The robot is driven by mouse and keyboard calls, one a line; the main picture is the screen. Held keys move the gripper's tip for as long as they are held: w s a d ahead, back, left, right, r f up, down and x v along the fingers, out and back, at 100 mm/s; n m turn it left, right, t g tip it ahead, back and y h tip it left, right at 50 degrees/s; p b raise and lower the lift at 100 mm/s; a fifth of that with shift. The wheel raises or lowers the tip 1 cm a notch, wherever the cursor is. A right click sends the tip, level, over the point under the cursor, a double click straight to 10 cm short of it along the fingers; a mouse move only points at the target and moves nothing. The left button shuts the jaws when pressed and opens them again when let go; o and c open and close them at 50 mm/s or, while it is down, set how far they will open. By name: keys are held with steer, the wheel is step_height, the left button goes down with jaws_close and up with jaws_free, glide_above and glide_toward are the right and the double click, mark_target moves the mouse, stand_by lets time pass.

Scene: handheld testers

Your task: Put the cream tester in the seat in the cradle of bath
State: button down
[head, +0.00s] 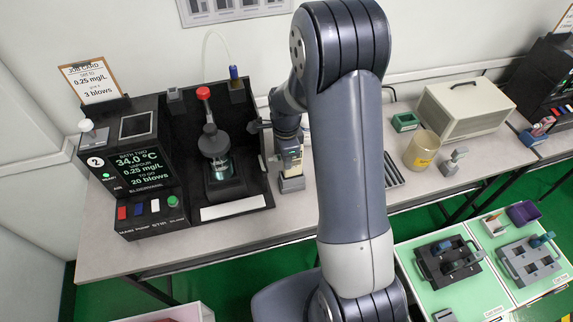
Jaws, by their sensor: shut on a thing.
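The cream tester (290,156) is upright on the bench, just right of the black bath labelled bath two (138,165). My gripper (288,138) is above it, shut on its upper part. A small grey cradle (291,184) is directly under the tester. The tester's lower end is at or in the cradle's seat; I cannot tell how deep it sits. My arm covers the area to the right, and the gripper's fingers are small and partly hidden.
A beige box (465,108), a yellow-labelled jar (422,149) and another grey cradle (453,163) stand to the right on the bench.

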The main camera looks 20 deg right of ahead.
steer(key=shift+f+p, duration=0.3)
steer(key=shift+f, duration=1.7)
steer(key=shift+f, duration=0.2)
steer(key=c, duration=1.2)
jaws_free()
steer(key=shift+r, duration=0.1)
steer(key=shift+o, duration=0.2)
steer(key=shift+r, duration=0.15)
step_height(320, 180, up, 12)
steer(key=shift+b, duration=0.7)
